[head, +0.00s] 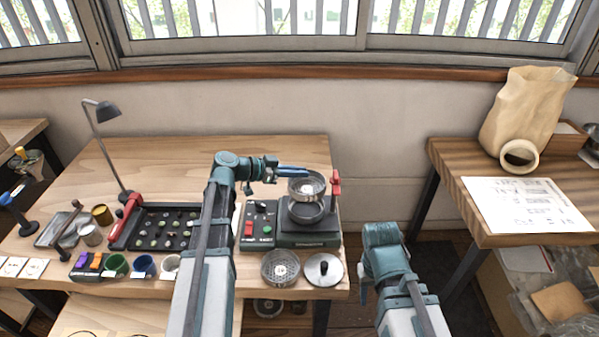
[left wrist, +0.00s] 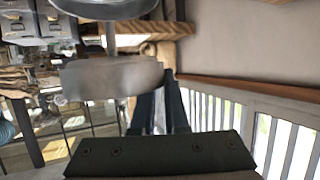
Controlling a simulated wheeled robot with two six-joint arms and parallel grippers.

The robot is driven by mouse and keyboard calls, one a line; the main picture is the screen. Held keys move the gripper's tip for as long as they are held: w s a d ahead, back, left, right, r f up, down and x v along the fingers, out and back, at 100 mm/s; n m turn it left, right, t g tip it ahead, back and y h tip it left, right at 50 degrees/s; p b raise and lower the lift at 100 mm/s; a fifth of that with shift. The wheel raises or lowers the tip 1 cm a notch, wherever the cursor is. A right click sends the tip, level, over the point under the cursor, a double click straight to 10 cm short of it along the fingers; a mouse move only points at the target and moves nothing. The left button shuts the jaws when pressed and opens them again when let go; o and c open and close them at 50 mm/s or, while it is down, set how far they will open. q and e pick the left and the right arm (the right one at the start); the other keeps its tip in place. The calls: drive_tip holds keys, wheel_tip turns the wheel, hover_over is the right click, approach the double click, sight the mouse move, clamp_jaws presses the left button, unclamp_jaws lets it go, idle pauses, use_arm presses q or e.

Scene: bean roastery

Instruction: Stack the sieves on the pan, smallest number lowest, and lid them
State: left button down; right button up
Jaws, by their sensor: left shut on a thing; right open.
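My left gripper (head: 292,172) is shut on a metal sieve (head: 308,188) and holds it over the shaker machine (head: 306,240). A round metal pan or ring (head: 307,212) sits on the machine just under the held sieve; whether they touch I cannot tell. Another mesh sieve (head: 281,268) lies on the table's front edge, and the lid (head: 323,269) with a dark knob lies to its right. In the left wrist view a blurred metal band (left wrist: 112,78) is close to the fingers. No sieve number is readable. My right gripper (head: 363,293) is away from the table, empty.
A black tray of beans (head: 165,229), a lamp (head: 105,112) and several cups (head: 117,264) fill the table's left. A red clamp (head: 336,184) stands by the machine's right side. A second table (head: 460,185) at the right holds a paper sheet and a bag.

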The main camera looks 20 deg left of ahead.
sight(298, 186)
use_arm(q)
drive_tip(key=shift+f+b, duration=2.6)
drive_tip(key=shift+f, duration=0.15)
drive_tip(key=shift+f+b, duration=0.55)
drive_tip(key=c, duration=1.2)
unclamp_jaws()
drive_tip(key=p+v, duration=0.4)
drive_tip(key=v, duration=0.7)
